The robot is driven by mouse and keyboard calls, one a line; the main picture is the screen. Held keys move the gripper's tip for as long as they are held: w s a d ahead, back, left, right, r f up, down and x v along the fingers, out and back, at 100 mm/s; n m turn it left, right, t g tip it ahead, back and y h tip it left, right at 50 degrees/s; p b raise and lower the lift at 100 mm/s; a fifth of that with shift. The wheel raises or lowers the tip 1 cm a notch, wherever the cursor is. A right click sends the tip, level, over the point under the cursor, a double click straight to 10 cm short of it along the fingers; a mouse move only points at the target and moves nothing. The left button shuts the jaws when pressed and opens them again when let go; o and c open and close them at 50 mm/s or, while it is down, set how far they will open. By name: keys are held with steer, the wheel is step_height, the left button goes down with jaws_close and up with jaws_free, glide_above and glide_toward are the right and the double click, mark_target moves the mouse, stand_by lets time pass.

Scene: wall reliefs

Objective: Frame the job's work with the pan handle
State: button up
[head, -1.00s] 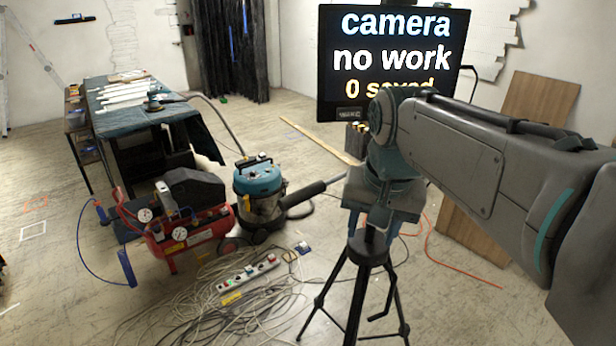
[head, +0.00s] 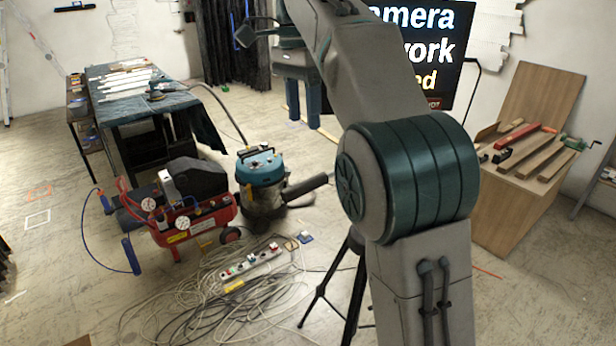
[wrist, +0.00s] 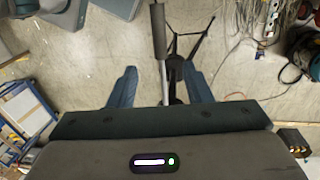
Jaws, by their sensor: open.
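The pan handle (head: 306,187), with a black grip, sticks out left from the top of a black tripod (head: 352,285) in the head view. My arm hides the tripod head and anything on it. My gripper (head: 304,118) is open, its two blue fingers pointing down, above the handle in the picture. In the wrist view the black handle grip (wrist: 158,32) and its thin rod run between the spread fingers of my gripper (wrist: 160,72); nothing is held. The screen (head: 430,55) is partly covered by my arm; "ork" and "ed" show.
A red compressor (head: 190,225), a teal vacuum (head: 262,180) and a power strip (head: 250,263) with tangled cables lie left of the tripod. A cloth-covered table (head: 120,100) stands behind. A wooden bench (head: 520,200) with clamps is at right.

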mark_target(309, 180)
steer(key=f+b, duration=0.1)
steer(key=f, duration=0.3)
steer(key=f+b, duration=0.1)
steer(key=f, duration=0.4)
steer(key=s+f+b, duration=0.1)
steer(key=f, duration=0.3)
steer(key=shift+s+d+f, duration=0.1)
steer(key=shift+d+f, duration=0.15)
steer(key=shift+d, duration=0.15)
steer(key=shift+c, duration=0.4)
jaws_close()
steer(key=shift+d, duration=0.1)
